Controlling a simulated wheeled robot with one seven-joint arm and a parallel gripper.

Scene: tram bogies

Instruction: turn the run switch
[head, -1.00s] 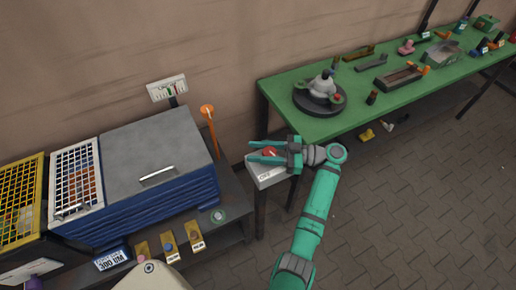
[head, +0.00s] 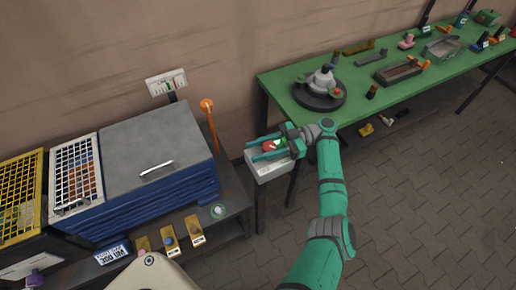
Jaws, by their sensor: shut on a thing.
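The run switch is a red knob (head: 268,146) on top of a small light-grey box (head: 266,170) with a label on its front. The box stands between the blue machine and the green table. My gripper (head: 265,149) reaches in from the right, its two teal fingers pointing left. The fingers lie on either side of the red knob and are shut on it. A small green spot (head: 277,142) shows beside the knob, between the fingers. The fingers and gripper body hide part of the knob and the box top.
A blue machine with a grey lid (head: 155,150) stands left, with an orange-topped lever (head: 207,106) at its right edge. The green table (head: 300,113) holds a round dark fixture (head: 320,97) and several parts.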

